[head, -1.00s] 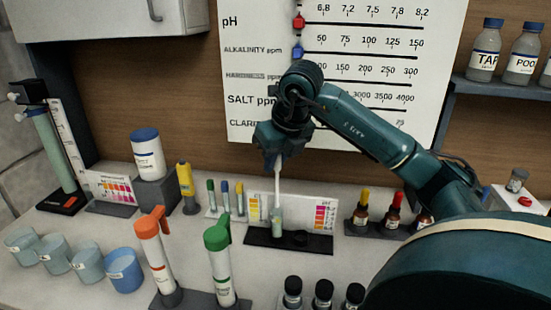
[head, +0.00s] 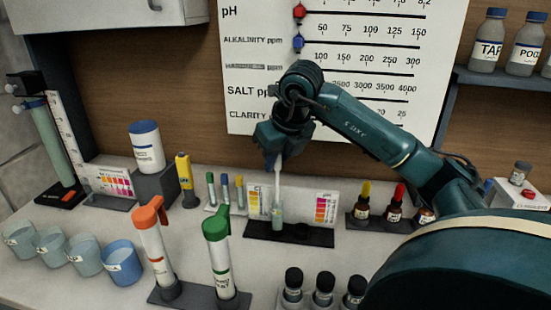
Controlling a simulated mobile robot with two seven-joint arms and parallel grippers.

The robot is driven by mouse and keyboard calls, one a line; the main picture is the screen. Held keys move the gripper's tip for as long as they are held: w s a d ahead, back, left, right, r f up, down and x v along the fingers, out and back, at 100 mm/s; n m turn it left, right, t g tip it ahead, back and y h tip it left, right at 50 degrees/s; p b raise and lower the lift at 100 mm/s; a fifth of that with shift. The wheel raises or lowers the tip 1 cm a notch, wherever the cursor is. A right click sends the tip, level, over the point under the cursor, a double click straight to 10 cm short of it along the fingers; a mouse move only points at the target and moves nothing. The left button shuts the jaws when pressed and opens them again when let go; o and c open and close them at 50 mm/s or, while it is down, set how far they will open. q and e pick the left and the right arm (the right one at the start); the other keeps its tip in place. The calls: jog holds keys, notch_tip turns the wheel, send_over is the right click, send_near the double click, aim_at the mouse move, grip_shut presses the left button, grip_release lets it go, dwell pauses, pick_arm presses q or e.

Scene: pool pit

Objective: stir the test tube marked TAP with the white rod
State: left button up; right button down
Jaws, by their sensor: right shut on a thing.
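My right gripper (head: 274,161) is above the bench at the middle, shut on the upper part of the white rod (head: 278,178). The rod hangs nearly upright, its lower end at a small test tube (head: 277,216) with pale greenish content. The rod appears to go into the tube, but how deep I cannot tell. The tube stands upright in a black stand (head: 255,228). No TAP mark on the tube can be read at this size. A bottle marked TAP (head: 487,42) stands on the shelf at the upper right. My left gripper is not in view.
Colour cards (head: 326,208) stand behind the tube. Dropper bottles (head: 394,206) are to the right. Orange-capped (head: 152,245) and green-capped (head: 219,256) tubes stand front left. Black-capped bottles (head: 323,287) stand in front.

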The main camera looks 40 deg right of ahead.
aim_at(278, 174)
jog(key=shift+f, duration=0.2)
jog(key=shift+f+b, duration=2.3)
jog(key=shift+f, duration=0.65)
jog(key=shift+r, duration=0.15)
jog(key=shift+r, duration=0.1)
